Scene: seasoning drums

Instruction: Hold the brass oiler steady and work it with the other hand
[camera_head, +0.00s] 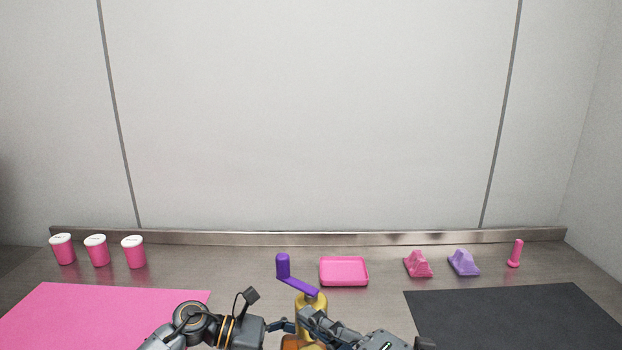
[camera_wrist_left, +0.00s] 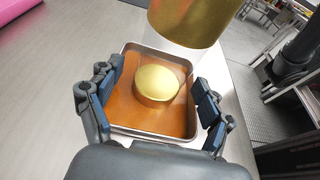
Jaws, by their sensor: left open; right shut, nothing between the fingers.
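The brass oiler (camera_head: 318,299) stands at the bottom middle of the head view, partly hidden by my grippers. A purple crank (camera_head: 300,284) with an upright knob extends from its top to the left. In the left wrist view, its brass body (camera_wrist_left: 190,22) is at the top, above a round brass piece (camera_wrist_left: 157,84) in an orange-floored metal tray (camera_wrist_left: 150,133). My left gripper (camera_head: 283,326) is open, and its fingers (camera_wrist_left: 155,95) flank the brass piece in that view; I cannot tell whether they touch anything. My right gripper (camera_head: 306,318) is shut and empty, in front of the oiler.
Three pink cups (camera_head: 97,250) with white lids stand at left behind a pink mat (camera_head: 100,315). A pink tray (camera_head: 344,271) lies behind the oiler. Pink (camera_head: 418,264) and purple (camera_head: 463,262) blocks and a pink peg (camera_head: 515,253) stand behind a dark mat (camera_head: 510,315).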

